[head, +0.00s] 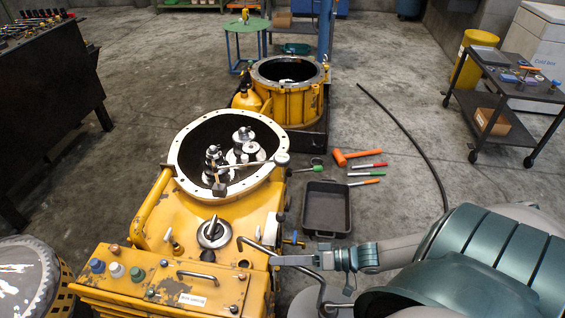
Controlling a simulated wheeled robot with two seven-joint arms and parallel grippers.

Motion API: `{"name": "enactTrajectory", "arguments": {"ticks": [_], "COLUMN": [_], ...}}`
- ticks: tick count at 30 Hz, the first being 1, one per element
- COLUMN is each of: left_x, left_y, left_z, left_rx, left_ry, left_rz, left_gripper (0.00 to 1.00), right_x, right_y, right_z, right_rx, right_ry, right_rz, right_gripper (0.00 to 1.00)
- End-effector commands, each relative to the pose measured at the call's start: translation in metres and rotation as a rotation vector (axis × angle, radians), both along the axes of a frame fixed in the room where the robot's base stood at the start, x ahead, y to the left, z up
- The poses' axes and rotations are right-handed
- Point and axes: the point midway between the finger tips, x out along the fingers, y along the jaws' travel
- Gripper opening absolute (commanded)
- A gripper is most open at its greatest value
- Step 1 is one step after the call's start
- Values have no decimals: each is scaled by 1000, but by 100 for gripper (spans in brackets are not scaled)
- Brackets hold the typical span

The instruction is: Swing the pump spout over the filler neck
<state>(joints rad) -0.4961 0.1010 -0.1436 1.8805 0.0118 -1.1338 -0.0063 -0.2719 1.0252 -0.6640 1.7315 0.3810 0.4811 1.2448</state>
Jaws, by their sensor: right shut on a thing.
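The pump spout (259,246) is a thin bent grey pipe at the right edge of the yellow transmission housing (190,207). Its bent end lies over the housing's top, near a round metal fitting (213,233). I cannot tell for sure which fitting is the filler neck. The pump (322,298) stands to the right of the housing, partly cut off by the lower edge. My right gripper (277,260) reaches in from the right and is shut on the spout; the grip itself is small and partly hidden. My left gripper is not in view.
A black tray (327,231), an orange mallet (357,157) and several screwdrivers lie on the floor right of the housing. Gears stand in its open bell. A second yellow housing (287,98) stands behind, a dark cart (508,78) at right. A black hose (411,136) crosses the floor.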

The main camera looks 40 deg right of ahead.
Motion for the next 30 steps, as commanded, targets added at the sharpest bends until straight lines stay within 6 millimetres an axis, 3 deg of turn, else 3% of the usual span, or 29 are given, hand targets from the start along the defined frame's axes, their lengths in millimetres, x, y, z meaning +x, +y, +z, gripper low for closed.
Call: {"name": "enactTrajectory", "arguments": {"ticks": [6, 7, 9, 23, 30], "left_x": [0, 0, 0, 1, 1], "left_y": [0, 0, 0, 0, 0], "left_z": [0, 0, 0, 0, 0], "left_rx": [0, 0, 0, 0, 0], "left_ry": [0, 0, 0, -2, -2], "left_rz": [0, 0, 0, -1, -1], "left_gripper": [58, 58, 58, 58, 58], "right_x": [-2, -2, -2, -1, -11], "right_y": [3, 3, 3, 1, -8], "right_z": [0, 0, 0, 0, 2], "right_rx": [1, 1, 2, 0, 0], "right_ry": [-1, -1, -1, 0, 3], "right_rz": [5, 5, 4, 1, 2], "right_gripper": [0, 20, 31, 31, 31]}}
